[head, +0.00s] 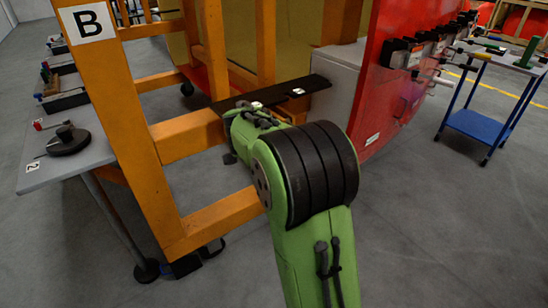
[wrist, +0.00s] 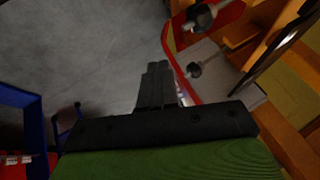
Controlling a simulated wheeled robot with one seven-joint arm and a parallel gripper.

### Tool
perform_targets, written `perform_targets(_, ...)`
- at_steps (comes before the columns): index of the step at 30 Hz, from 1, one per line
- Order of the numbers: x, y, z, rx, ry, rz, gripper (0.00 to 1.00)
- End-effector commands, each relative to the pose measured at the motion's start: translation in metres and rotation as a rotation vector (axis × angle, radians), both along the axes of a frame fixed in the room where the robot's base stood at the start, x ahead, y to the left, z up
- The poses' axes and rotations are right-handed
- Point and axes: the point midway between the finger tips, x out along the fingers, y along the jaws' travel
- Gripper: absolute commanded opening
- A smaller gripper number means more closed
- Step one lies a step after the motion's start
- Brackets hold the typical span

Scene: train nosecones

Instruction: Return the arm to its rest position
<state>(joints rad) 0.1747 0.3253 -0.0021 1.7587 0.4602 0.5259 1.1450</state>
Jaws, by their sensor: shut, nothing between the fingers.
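My green arm (head: 300,250) reaches forward from the bottom of the head view, with a black ribbed joint in the middle.
An orange frame (head: 110,90) marked B stands close on the left of my arm. A red panel (head: 385,85) with dark fittings stands ahead right. A blue trolley (head: 480,128) is at the far right, a grey table (head: 65,165) at the left. Floor (head: 440,230) at right is clear.

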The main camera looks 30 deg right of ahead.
Motion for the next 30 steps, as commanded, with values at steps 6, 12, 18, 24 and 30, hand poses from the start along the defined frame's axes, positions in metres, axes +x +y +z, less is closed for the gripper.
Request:
perform_targets(6,0.0,0.0,0.0,0.0,0.0,0.0,0.0)
perform_targets(12,-0.002,0.002,0.005,0.0,0.003,0.015,0.0)
perform_targets(18,-0.065,0.065,0.086,-0.034,0.099,0.406,0.0)
perform_targets(24,-0.176,0.142,0.143,-0.155,0.221,1.013,0.0)
perform_targets(30,-0.256,0.183,0.147,-0.301,0.288,1.455,0.0)
